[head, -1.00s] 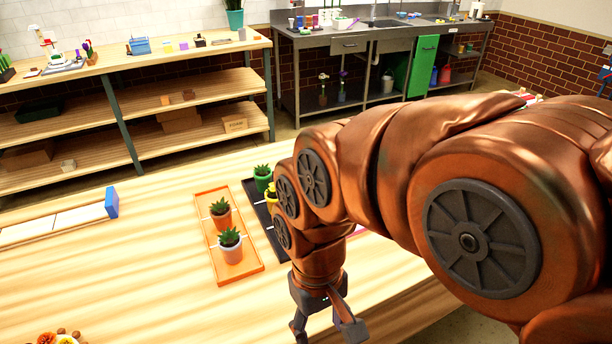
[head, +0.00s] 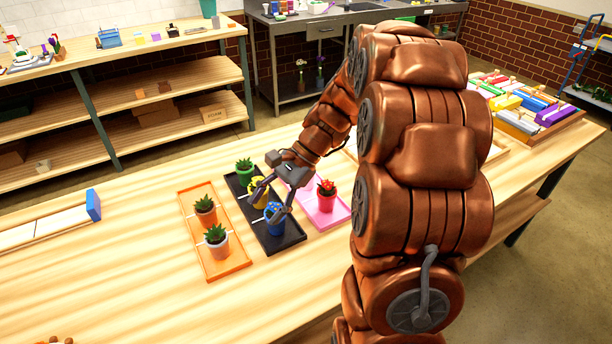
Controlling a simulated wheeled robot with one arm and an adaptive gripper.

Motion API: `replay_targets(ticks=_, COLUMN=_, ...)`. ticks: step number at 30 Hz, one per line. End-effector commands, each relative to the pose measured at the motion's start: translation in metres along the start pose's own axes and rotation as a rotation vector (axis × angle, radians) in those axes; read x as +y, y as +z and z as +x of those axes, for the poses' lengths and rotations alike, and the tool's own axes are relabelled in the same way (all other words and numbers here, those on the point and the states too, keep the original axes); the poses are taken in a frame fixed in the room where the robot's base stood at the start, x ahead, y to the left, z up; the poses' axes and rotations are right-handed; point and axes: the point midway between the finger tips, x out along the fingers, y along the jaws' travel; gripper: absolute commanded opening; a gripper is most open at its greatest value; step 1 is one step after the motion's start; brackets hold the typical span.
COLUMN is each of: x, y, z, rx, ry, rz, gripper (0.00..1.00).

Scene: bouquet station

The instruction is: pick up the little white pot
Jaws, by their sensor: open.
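A small pale pot (head: 217,247), which looks white with a warm tint, holds a green succulent. It stands upright near the front of the orange tray (head: 227,271), in front of a terracotta-coloured pot (head: 206,217). My gripper (head: 270,203) is open over the black tray (head: 283,246), to the right of the pale pot and apart from it. Its fingers are close to a yellow pot (head: 257,199) and a blue pot (head: 275,226) and partly hide them. I cannot tell whether they touch.
A green pot (head: 245,177) stands at the back of the black tray. A blue-ended board (head: 94,205) lies far left. The table in front of the orange tray is clear.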

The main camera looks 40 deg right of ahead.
Motion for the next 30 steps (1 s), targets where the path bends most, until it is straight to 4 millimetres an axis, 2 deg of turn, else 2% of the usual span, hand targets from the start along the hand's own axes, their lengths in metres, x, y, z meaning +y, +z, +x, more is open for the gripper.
replay_targets(ticks=3, x=-0.019, y=-0.035, z=-0.021, rx=-0.046, ry=-0.102, rz=0.136, gripper=0.58)
replay_targets(ticks=9, x=-0.04, y=-0.096, z=-0.059, rx=-0.131, ry=-0.275, rz=0.344, gripper=0.58)
replay_targets(ticks=18, x=-0.041, y=-0.186, z=-0.115, rx=-0.261, ry=-0.505, rz=0.604, gripper=0.58)
replay_targets(ticks=24, x=-0.035, y=-0.219, z=-0.138, rx=-0.305, ry=-0.59, rz=0.684, gripper=0.58)
replay_targets(ticks=30, x=-0.038, y=-0.224, z=-0.136, rx=-0.32, ry=-0.607, rz=0.703, gripper=0.58)
